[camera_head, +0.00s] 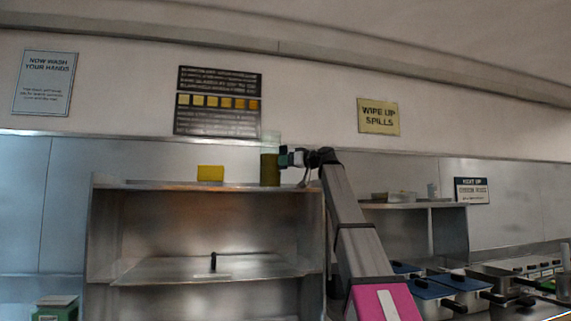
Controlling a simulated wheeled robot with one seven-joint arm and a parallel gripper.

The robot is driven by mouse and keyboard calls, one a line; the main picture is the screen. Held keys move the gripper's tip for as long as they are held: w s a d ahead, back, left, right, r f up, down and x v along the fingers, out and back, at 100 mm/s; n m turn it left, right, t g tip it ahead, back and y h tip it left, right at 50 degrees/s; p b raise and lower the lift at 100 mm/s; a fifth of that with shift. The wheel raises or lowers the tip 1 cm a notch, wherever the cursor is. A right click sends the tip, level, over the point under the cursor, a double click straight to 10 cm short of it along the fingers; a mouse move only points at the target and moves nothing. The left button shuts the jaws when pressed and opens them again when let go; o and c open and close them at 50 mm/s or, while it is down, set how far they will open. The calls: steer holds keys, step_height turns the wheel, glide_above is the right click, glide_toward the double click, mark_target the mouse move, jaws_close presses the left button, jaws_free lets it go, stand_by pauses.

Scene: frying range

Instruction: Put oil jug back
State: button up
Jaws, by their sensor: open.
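The oil jug (270,167) is a tall clear container with dark yellow-olive oil in its lower part. It stands upright at the right end of the top shelf (140,185), its base at the shelf level. My gripper (284,157) is open at the jug's right side, at about mid-height. I cannot tell whether its fingers touch the jug or reach around it. My arm comes up from the lower right and hides part of the shelf unit's right end.
A yellow block-like item (210,173) sits left of the jug, with free shelf between. A lower shelf (200,267) has a small black upright piece. Blue-lidded fryers (432,289) and pans (500,280) fill the lower right. A side shelf (400,204) holds small containers.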

steer(key=v, duration=1.1)
steer(key=shift+s+d, duration=0.15)
steer(key=shift+d, duration=0.15)
